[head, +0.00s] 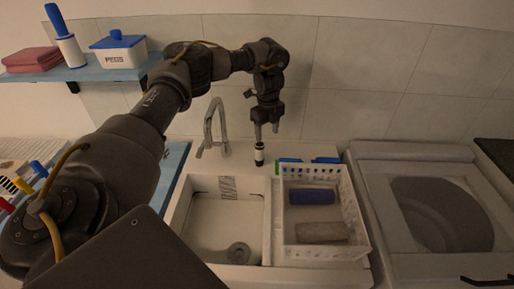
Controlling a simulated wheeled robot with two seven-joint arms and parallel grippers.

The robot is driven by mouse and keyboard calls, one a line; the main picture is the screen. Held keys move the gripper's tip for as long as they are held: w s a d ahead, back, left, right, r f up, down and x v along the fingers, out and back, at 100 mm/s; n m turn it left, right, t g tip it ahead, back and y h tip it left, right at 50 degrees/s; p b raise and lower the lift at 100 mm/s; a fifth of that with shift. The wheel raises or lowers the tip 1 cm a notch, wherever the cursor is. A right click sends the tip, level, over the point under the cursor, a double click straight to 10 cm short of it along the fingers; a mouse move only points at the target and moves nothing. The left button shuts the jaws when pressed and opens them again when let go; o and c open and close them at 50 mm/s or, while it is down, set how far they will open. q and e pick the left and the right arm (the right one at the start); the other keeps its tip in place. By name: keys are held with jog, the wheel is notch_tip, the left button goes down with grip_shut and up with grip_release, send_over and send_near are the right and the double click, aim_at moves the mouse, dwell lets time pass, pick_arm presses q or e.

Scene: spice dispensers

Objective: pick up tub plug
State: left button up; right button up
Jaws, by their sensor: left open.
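A small upright black-and-white cylinder (259,154) stands on the ledge behind the sink. A grey round piece (238,253) with a dark centre lies at the bottom of the white sink basin. I cannot tell for sure which of the two is the tub plug. My left gripper (266,134) points down just above the small cylinder, with its fingers apart. I cannot tell whether the fingertips touch the cylinder's top. My right gripper is not in view.
A grey faucet (212,130) rises left of my gripper. A white basket (331,252) with a blue roll (312,196) and a beige roll (322,231) sits right of the basin. A blue shelf (78,71) holds pink towels and a white box. A washer (432,205) stands right.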

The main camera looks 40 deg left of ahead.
aim_at(259, 151)
pick_arm(q)
jog(key=a, duration=0.1)
jog(key=s+a+n, duration=0.1)
jog(key=shift+s+a+r, duration=0.1)
jog(key=shift+a+r, duration=0.25)
notch_tip(259, 151, down, 6)
jog(key=shift+r+b, duration=0.1)
jog(key=shift+b, duration=0.25)
jog(key=shift+s+d+f+p, duration=0.15)
jog(key=shift+f+p, duration=0.2)
jog(key=shift+f, duration=0.95)
jog(key=shift+w+d+f+p, duration=0.1)
jog(key=shift+f+p, duration=0.2)
jog(key=shift+f, duration=1)
jog(key=c, duration=1.1)
